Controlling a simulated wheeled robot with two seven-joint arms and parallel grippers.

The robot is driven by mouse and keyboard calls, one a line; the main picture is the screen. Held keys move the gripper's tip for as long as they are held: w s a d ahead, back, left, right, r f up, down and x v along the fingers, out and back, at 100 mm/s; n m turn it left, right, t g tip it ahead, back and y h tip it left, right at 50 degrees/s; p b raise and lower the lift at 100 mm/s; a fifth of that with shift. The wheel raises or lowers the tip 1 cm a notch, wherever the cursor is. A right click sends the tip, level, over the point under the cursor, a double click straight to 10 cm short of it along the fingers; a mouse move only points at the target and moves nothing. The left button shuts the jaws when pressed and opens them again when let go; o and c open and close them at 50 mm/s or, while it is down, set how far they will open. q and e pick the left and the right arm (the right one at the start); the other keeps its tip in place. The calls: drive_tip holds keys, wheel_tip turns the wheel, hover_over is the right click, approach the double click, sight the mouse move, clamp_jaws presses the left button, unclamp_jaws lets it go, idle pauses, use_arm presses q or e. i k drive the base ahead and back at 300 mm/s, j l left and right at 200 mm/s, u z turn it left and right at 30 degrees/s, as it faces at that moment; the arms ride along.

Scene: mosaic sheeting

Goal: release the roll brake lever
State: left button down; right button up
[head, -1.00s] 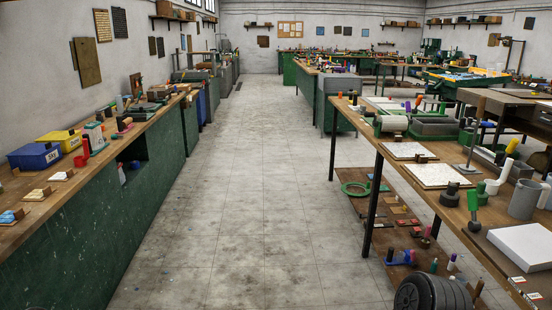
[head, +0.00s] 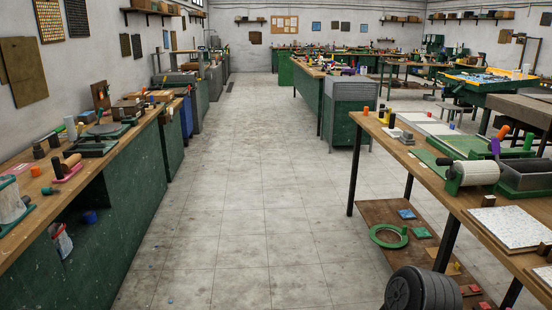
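A white roll (head: 478,172) lies in a green stand (head: 452,180) near the front edge of the right-hand workbench. Its axis runs roughly across the bench. A green handle-like part projects left from the stand. Upright purple (head: 495,147) and orange (head: 503,131) pieces show behind the roll; I cannot tell which of these parts is the brake lever. Neither of my grippers is in view.
The right bench (head: 407,160) also carries a dark trough (head: 524,174) and a speckled white sheet (head: 511,226). Its lower shelf holds a green ring (head: 388,236). A long green-fronted bench (head: 130,190) lines the left. The aisle floor (head: 235,200) between them is clear.

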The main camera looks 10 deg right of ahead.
sight(495, 143)
drive_tip(key=i, duration=1.4)
drive_tip(key=i+j+z, duration=0.1)
drive_tip(key=i, duration=1.25)
drive_tip(key=z, duration=3.75)
